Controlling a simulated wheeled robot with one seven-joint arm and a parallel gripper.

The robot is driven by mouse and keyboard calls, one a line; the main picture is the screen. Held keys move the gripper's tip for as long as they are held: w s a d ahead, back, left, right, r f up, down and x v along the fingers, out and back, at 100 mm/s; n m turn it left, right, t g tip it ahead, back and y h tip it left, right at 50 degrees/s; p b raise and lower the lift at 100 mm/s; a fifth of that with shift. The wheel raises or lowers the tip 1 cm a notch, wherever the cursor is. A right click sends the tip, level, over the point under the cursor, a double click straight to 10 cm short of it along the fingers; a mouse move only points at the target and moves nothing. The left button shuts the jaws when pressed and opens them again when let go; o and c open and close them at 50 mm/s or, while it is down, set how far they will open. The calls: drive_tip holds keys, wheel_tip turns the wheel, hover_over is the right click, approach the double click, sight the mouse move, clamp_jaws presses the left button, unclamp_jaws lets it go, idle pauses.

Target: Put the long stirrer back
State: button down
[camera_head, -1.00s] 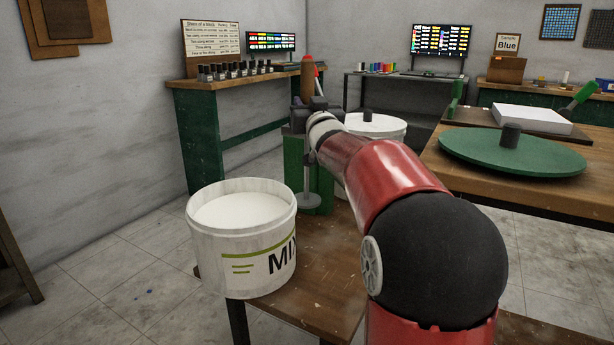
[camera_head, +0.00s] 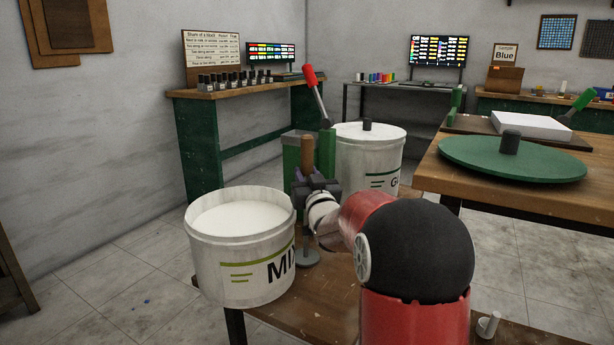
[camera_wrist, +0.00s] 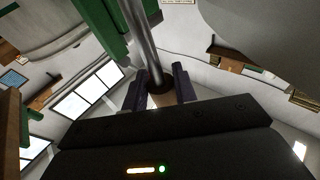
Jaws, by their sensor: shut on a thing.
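The stirrer has a brown wooden handle (camera_head: 307,152), a steel shaft and a round grey foot (camera_head: 306,258). My gripper (camera_head: 303,185) is shut on its handle and holds it upright; the wrist view shows the dark fingers (camera_wrist: 160,88) around the handle and the shaft (camera_wrist: 143,40) running away. The foot is beside the white MIX bucket (camera_head: 222,262), low over the table; whether it touches the wood cannot be told. A green holder (camera_head: 293,150) stands just behind my gripper, partly hidden by it.
A lidded white bucket (camera_head: 368,150) stands behind right of the holder. The wooden table (camera_head: 320,300) carries a small white peg (camera_head: 488,325) at the right. A green disc (camera_head: 515,158) lies on the right-hand bench. The MIX bucket is close on the left.

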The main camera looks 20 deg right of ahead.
drive_tip(key=c, duration=1.6)
unclamp_jaws()
drive_tip(key=shift+f, duration=0.1)
drive_tip(key=o, duration=0.5)
